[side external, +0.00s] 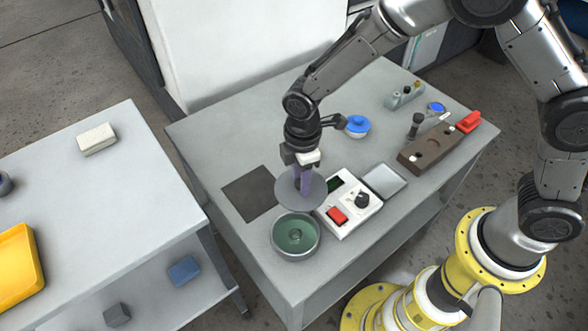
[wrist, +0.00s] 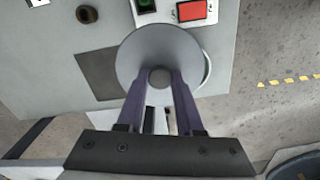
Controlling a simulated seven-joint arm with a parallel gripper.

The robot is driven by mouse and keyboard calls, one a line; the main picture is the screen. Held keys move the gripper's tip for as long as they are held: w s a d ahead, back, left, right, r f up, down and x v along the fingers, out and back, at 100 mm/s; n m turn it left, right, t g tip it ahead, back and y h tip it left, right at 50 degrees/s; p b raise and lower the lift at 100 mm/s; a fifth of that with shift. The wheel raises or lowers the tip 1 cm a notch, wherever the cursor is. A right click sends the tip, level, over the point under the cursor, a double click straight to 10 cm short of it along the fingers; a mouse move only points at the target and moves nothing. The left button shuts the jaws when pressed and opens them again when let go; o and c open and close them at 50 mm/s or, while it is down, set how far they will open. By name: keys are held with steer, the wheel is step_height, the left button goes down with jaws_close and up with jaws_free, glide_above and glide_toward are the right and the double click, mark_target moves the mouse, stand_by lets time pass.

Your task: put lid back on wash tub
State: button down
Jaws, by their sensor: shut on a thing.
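The lid (side external: 287,190) is a round grey disc with a small knob in its centre. My gripper (side external: 304,190) is shut on the lid's knob and holds it above the table, just behind the wash tub. The wash tub (side external: 274,246) is a round grey container with green contents and a small round part inside, open at the top. In the wrist view, the lid (wrist: 135,58) sits between the purple fingers of my gripper (wrist: 160,78). It hides nearly all of the tub there; only a pale rim (wrist: 208,72) shows at the lid's right.
A white control box (side external: 348,205) with a red switch and black knob stands close right of the lid and tub. A dark flat square (side external: 249,193) lies to the left. A brown block (side external: 425,155) and a blue-topped item (side external: 357,126) are farther back.

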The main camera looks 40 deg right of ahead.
steer(key=shift+s+a+f, duration=0.7)
steer(key=shift+a+f, duration=0.1)
steer(key=shift+f, duration=0.5)
steer(key=shift+s+a+f, duration=0.7)
steer(key=shift+a+f, duration=0.1)
steer(key=shift+f, duration=0.55)
steer(key=shift+s+a+f, duration=0.7)
steer(key=shift+a+f, duration=0.1)
steer(key=shift+f, duration=0.5)
steer(key=shift+f, duration=0.15)
jaws_free()
steer(key=shift+r, duration=2.5)
steer(key=shift+c, duration=0.3)
